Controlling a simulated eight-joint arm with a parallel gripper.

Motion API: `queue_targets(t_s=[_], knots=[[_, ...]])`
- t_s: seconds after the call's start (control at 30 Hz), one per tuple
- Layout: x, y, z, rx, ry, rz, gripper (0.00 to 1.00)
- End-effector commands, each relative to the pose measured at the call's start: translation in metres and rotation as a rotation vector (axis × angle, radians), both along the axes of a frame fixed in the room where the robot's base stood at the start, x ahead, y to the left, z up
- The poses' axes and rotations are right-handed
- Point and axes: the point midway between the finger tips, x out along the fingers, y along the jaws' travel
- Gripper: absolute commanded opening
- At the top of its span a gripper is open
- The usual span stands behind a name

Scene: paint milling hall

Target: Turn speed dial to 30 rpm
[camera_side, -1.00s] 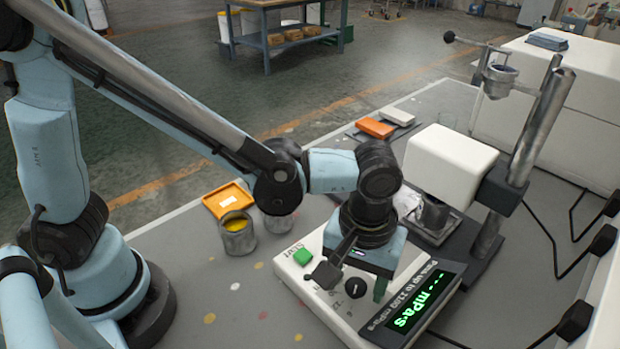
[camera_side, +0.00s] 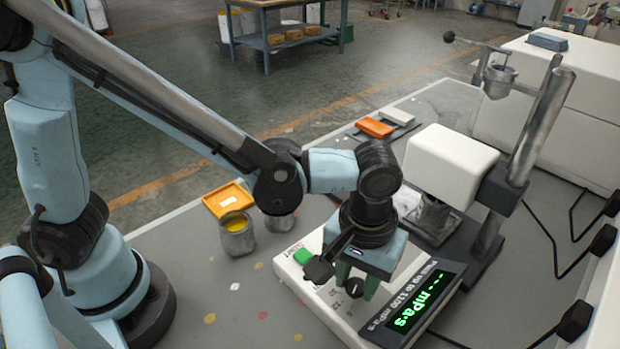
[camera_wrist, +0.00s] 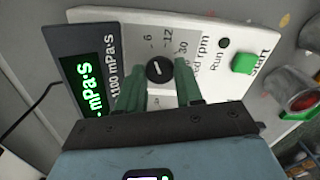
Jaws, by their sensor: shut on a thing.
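The speed dial (camera_side: 354,288) is a small round black knob on the white front panel of the viscometer box. In the wrist view the dial (camera_wrist: 159,70) has a white pointer line, and the numbers 6, 12 and 30 are printed around its far side. I cannot tell for sure which number the line marks. My gripper (camera_side: 356,284) points down at the panel, its green fingers on either side of the dial and shut on it. In the wrist view my gripper (camera_wrist: 159,80) reaches the dial from below. The display (camera_side: 415,306) shows dashes and "mPa·s" in green.
A green start button (camera_side: 303,257) sits on the panel near the dial. An open can of yellow paint (camera_side: 237,234) and an orange tray (camera_side: 228,200) stand to the left. The white measuring head (camera_side: 450,165) and its metal post (camera_side: 535,125) stand behind.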

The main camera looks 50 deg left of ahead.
Motion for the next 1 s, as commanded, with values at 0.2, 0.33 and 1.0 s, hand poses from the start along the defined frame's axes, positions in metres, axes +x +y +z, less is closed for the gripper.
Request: queue_targets(t_s=[0.2,0.33,1.0], knots=[[0.0000,0.0000,0.0003,0.001,0.000,-0.175,0.05],[0.0000,0.0000,0.0004,0.001,0.000,-0.299,0.05],[0.0000,0.0000,0.0005,0.001,0.001,-0.928,0.05]])
